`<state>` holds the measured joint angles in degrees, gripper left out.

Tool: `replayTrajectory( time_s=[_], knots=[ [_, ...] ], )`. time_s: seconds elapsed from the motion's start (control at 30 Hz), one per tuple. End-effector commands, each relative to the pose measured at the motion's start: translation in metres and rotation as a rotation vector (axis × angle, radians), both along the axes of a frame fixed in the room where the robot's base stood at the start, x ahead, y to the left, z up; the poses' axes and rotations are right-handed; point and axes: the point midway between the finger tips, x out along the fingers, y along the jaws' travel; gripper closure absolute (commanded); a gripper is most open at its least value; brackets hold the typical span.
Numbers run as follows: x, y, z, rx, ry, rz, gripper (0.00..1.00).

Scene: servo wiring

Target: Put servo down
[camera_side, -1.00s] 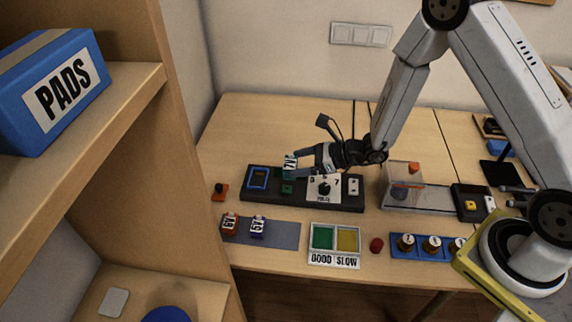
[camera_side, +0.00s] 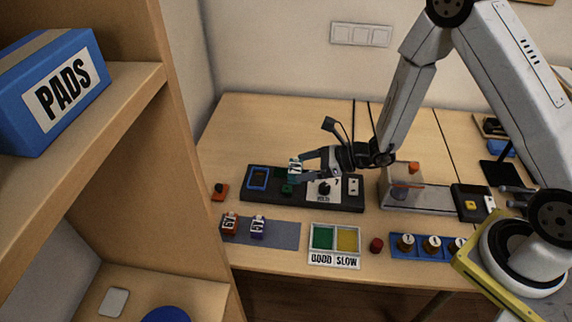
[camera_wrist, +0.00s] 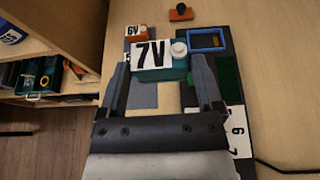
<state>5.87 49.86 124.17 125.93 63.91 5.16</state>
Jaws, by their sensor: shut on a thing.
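My gripper (camera_side: 304,171) is shut on a teal servo (camera_side: 294,173) with a white label. In the wrist view the servo (camera_wrist: 163,72) sits between the two fingertips of my gripper (camera_wrist: 160,80); its label reads 7V and a round white knob shows on top. The servo is held over the left half of a black tester panel (camera_side: 335,204). Two more servos, a red one (camera_side: 230,224) and a purple one (camera_side: 258,226), stand on a grey mat (camera_side: 285,236) in front of the panel.
The panel carries a blue-framed recess (camera_side: 258,178), a green pad (camera_side: 287,189) and a dial (camera_side: 323,188). A tray with green and yellow bins (camera_side: 335,261), marked GOOD and SLOW, lies in front. A red knob (camera_side: 376,245) and a blue rack (camera_side: 408,255) stand to its right.

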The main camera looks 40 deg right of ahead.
Motion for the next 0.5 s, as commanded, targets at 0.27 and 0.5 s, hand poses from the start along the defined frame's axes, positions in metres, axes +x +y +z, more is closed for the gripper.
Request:
replayTrajectory(
  time_s=[0.27,0.5],
  knots=[
    [-0.057,0.002,-0.019,0.002,0.007,0.125,0.76],
    [-0.126,0.010,-0.026,0.003,0.004,0.281,0.76]
  ],
)
